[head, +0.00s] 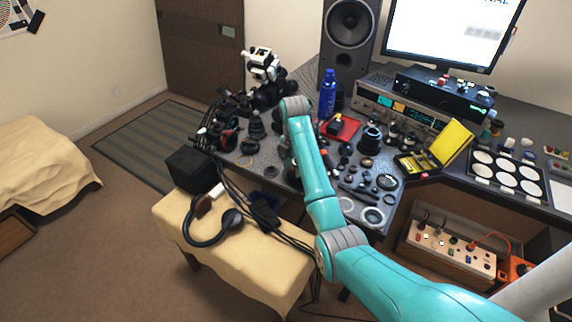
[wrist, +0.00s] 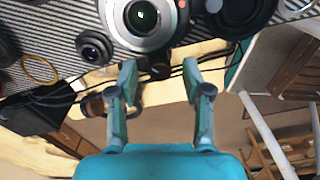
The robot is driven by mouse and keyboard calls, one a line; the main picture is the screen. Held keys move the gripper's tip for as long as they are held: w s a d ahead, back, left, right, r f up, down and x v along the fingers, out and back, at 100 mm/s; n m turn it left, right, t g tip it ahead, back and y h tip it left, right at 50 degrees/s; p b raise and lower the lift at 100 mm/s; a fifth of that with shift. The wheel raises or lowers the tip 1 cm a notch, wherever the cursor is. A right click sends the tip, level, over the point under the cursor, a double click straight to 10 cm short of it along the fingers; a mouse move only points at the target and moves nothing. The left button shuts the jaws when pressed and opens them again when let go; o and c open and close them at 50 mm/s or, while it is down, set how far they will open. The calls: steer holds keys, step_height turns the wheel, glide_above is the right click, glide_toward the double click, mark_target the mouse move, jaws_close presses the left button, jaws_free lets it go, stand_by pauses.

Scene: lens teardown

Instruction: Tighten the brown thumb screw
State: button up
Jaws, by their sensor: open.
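My gripper (wrist: 159,70) is open in the wrist view, its two teal fingers apart near the edge of the patterned work surface. A dark, stubby piece (wrist: 157,66) shows between the fingertips, just below a silver and black lens body (wrist: 143,22). It may be the thumb screw, but its brown colour is not clear, and I cannot tell whether a finger touches it. In the head view my teal arm reaches over the table, and its forearm hides the gripper and the lens body there.
Loose lens parts crowd the table (head: 262,156), including a small dark lens (wrist: 94,50) left of the lens body. A large black ring (wrist: 238,14) lies to its right. Headphones (head: 211,235) and cables lie on the cloth-covered bench (head: 236,263). A blue bottle (head: 327,95) stands behind.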

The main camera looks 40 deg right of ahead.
steer(key=shift+f, duration=0.15)
jaws_close()
steer(key=m, duration=0.4)
steer(key=shift+m, duration=0.3)
stand_by(0.3)
jaws_free()
